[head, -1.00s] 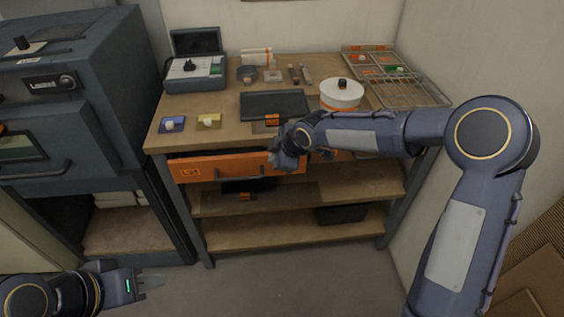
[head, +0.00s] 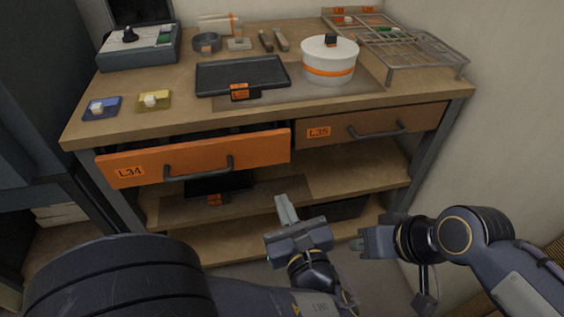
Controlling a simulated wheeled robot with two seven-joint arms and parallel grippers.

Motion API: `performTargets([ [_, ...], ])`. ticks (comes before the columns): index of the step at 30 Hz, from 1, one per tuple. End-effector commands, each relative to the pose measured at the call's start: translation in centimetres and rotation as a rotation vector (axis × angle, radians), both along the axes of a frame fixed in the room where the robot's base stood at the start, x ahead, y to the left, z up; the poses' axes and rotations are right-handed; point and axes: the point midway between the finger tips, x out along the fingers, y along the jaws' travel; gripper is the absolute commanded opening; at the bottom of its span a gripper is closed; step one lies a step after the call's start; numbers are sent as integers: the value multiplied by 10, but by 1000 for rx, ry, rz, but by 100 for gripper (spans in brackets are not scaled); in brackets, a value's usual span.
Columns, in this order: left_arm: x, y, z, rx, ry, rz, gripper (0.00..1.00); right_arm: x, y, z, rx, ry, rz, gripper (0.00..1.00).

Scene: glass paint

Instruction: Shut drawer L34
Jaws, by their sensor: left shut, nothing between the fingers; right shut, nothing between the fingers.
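Drawer L34 (head: 240,147) has an orange front with a dark bar handle (head: 199,171) and an L34 label (head: 129,171). It stands partly out from under the worktop, with a dark gap above its front. My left gripper (head: 286,207) is shut and empty, its fingers pointing up, below and to the right of the handle and apart from it. My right gripper (head: 361,243) is shut and empty, farther right and lower, in front of the shelves.
Drawer L35 (head: 415,121), brown, is to the right and looks flush. The worktop (head: 85,128) holds a black tray (head: 215,80), a white pot (head: 328,62), a wire rack (head: 430,58) and small items. Lower shelves (head: 370,166) are open below. A wall bounds the right.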

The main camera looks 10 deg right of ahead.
Motion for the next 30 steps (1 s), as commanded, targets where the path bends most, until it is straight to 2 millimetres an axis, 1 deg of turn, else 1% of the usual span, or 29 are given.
performTargets([
  [1,-7,-15,-7,38,-32,-48,0,-6,2,-7,21,3,-20,0],
  [3,-11,-25,-7,65,-58,-83,0,-9,3,-10,38,7,-35,0],
  [5,-10,-28,-7,73,-66,-93,0,-11,3,-10,44,9,-39,0],
  [8,0,-27,-6,72,-67,-92,0,-11,4,-11,44,10,-39,0],
  [11,17,-27,-6,70,-66,-89,0,-10,3,-12,42,9,-39,0],
  [21,90,-26,-6,70,-64,-88,0,-10,3,-16,41,8,-37,0],
  [24,106,-26,-6,70,-64,-90,0,-10,3,-16,41,8,-37,0],
  [27,117,-26,-6,70,-63,-90,0,-10,3,-16,41,8,-37,0],
  [30,124,-27,-6,71,-64,-91,0,-10,3,-16,41,7,-37,0],
])
